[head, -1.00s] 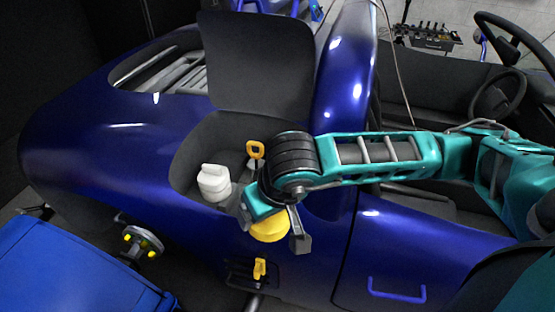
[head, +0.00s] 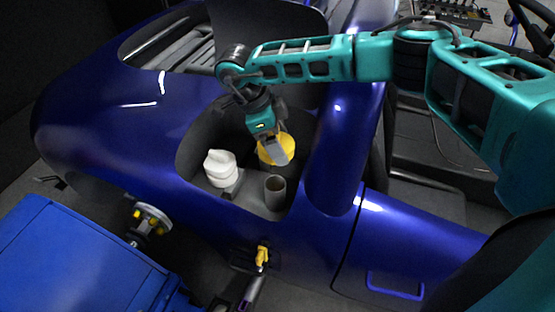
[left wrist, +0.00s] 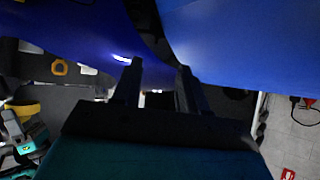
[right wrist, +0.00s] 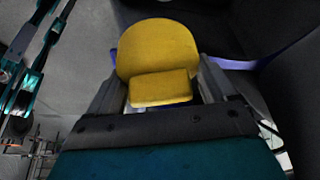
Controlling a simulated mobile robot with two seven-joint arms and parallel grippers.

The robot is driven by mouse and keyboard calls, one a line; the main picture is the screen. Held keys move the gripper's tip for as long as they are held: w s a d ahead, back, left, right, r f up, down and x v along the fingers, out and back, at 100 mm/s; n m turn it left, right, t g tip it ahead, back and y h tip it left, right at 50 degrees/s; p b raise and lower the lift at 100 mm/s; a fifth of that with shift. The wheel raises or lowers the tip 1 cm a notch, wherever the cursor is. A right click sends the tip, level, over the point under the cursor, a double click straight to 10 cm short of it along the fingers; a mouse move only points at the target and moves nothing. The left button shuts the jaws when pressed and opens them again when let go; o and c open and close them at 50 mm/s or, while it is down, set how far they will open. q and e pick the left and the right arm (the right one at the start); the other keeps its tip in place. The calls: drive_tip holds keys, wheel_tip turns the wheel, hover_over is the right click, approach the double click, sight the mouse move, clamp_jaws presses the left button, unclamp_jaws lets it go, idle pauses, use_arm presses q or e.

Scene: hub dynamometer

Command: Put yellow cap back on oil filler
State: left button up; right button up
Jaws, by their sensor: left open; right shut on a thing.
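The yellow cap (head: 276,148) is held in my right gripper (head: 272,143) over the open bay in the blue car body. In the right wrist view, the fingers (right wrist: 163,85) are shut on the raised grip of the yellow cap (right wrist: 157,48). An open grey tube (head: 275,190), apparently the oil filler neck, stands upright in the bay, nearer the front edge than the cap. Cap and tube look apart; height is hard to judge. My left gripper (left wrist: 160,68) is open and empty in the left wrist view, beside blue surfaces.
A white-capped reservoir (head: 220,168) stands left of the tube. A raised dark lid (head: 262,40) stands behind the bay. A blue box (head: 80,265) stands front left.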

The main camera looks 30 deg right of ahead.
drive_tip(key=f+m+b, duration=0.1)
drive_tip(key=f+b, duration=0.1)
drive_tip(key=f, duration=0.3)
drive_tip(key=w+f+m+b, duration=0.1)
drive_tip(key=f+b, duration=0.2)
drive_tip(key=f, duration=0.2)
drive_tip(key=w+f+m+g+y+b, duration=0.1)
drive_tip(key=f+m+b, duration=0.1)
drive_tip(key=f, duration=0.3)
drive_tip(key=shift+d+f+b, duration=0.35)
drive_tip(key=shift+d+b, duration=0.05)
drive_tip(key=shift+b, duration=0.35)
drive_tip(key=shift+f, duration=0.3)
drive_tip(key=shift+b, duration=0.35)
drive_tip(key=shift+f+b, duration=0.5)
drive_tip(key=shift+f, duration=0.1)
drive_tip(key=o, duration=0.8)
drive_tip(key=shift+r, duration=0.1)
drive_tip(key=shift+c, duration=0.2)
